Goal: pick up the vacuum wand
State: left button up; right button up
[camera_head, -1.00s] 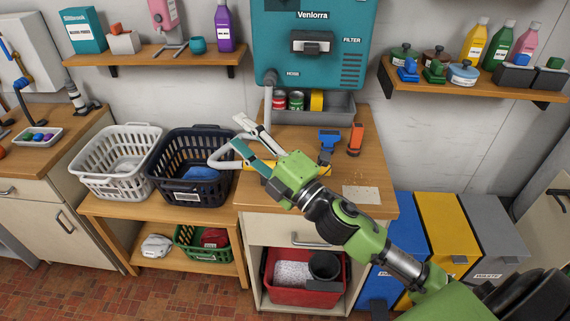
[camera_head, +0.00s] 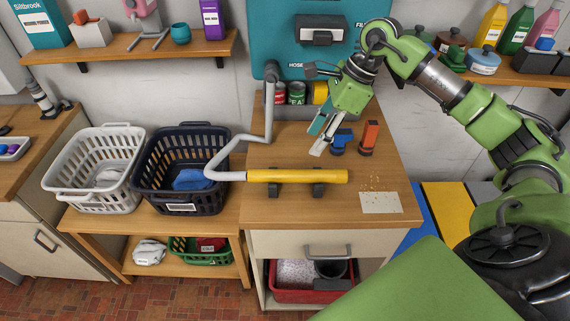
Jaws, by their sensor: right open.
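The vacuum wand (camera_head: 298,176) is a yellow tube lying across two dark rests on the wooden worktop. A grey hose (camera_head: 226,155) joins its left end and runs up to the teal vacuum unit (camera_head: 272,30) on the wall. My right gripper (camera_head: 318,139) is open and points down and to the left, above and behind the wand. Its fingers look apart from the wand, and nothing shows between them. My left gripper is not in view.
A blue tool (camera_head: 341,141) and an orange tool (camera_head: 369,137) stand close right of my right gripper. A crumb-strewn card (camera_head: 380,203) lies at the worktop's right. A dark basket (camera_head: 181,195) and a white basket (camera_head: 93,187) stand on the left bench. A shelf (camera_head: 520,75) is at upper right.

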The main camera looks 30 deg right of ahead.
aim_at(298, 172)
jog(key=f, duration=0.1)
jog(key=a+f+p, duration=0.1)
jog(key=s+f, duration=0.1)
jog(key=shift+a+f, duration=0.2)
jog(key=shift+a, duration=0.1)
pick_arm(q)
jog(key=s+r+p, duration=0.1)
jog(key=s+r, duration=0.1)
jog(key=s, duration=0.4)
pick_arm(e)
jog(key=x, duration=0.2)
jog(key=shift+w+a+f, duration=0.1)
jog(key=shift+w+f, duration=0.1)
jog(key=shift+f, duration=0.15)
jog(key=p+x, duration=0.2)
jog(key=x, duration=0.1)
jog(key=shift+w, duration=0.15)
jog(key=p+x, duration=0.1)
jog(key=x, duration=0.2)
jog(key=shift+w+f, duration=0.1)
jog(key=shift+f, duration=0.2)
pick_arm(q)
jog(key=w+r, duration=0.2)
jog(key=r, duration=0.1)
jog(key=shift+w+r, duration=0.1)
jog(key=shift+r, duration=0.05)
pick_arm(e)
jog(key=c, duration=1.2)
